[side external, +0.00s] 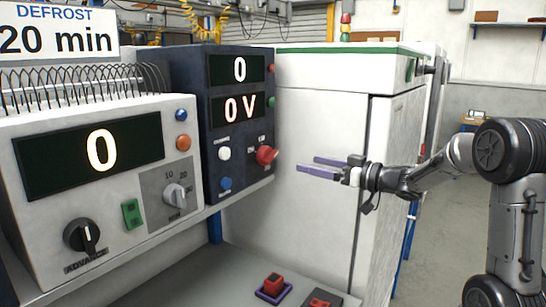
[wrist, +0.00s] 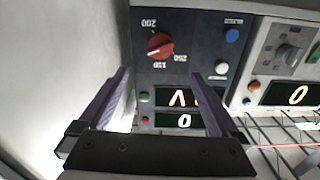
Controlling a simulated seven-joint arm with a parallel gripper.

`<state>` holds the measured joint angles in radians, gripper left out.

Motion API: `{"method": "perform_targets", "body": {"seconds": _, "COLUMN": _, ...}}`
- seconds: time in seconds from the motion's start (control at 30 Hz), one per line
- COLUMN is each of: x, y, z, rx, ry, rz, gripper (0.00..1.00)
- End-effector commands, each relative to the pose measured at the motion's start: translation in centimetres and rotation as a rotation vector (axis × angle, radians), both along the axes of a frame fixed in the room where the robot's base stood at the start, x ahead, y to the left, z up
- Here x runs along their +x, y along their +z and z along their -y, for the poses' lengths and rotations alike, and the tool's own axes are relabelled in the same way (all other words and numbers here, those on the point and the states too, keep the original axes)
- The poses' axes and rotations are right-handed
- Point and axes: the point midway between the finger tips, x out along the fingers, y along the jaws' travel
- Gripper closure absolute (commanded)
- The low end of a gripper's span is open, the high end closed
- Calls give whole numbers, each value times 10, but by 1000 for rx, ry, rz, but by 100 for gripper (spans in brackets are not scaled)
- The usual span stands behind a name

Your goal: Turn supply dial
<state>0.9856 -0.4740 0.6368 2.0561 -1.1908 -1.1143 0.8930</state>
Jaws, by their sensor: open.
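The supply unit is a dark box (side external: 213,110) with displays reading "0" and "0 V". Its red dial (side external: 266,155) sits low on the right of the front panel. In the wrist view, which shows the panel upside down, the red dial (wrist: 160,46) has printed numbers around it. My gripper (side external: 307,165) is open and empty, its purple fingers pointing left toward the dial, with a visible gap between them. In the wrist view the fingers (wrist: 162,75) stand apart, and the dial appears just beyond their tips, roughly between them. Nothing hides the dial there.
A white unit (side external: 95,175) with a "0" display, a black knob and a grey knob stands left of the supply. A tall white cabinet (side external: 325,110) stands behind my gripper. Red parts (side external: 274,284) lie on the lower bench. The space between gripper and dial looks clear.

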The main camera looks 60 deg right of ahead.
Motion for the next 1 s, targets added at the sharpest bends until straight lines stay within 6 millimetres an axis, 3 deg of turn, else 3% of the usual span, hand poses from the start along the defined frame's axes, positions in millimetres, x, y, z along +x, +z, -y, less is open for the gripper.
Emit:
{"method": "perform_targets", "body": {"seconds": 0.6, "x": 107, "y": -1, "z": -2, "rx": -2, "ry": 4, "rz": -1, "gripper": 2}}
{"method": "perform_targets", "body": {"seconds": 0.8, "x": 126, "y": 0, "z": -1, "rx": -2, "ry": 2, "rz": 0, "gripper": 2}}
{"method": "perform_targets", "body": {"seconds": 1.0, "x": 130, "y": 0, "z": 0, "rx": -3, "ry": 0, "rz": 1, "gripper": 2}}
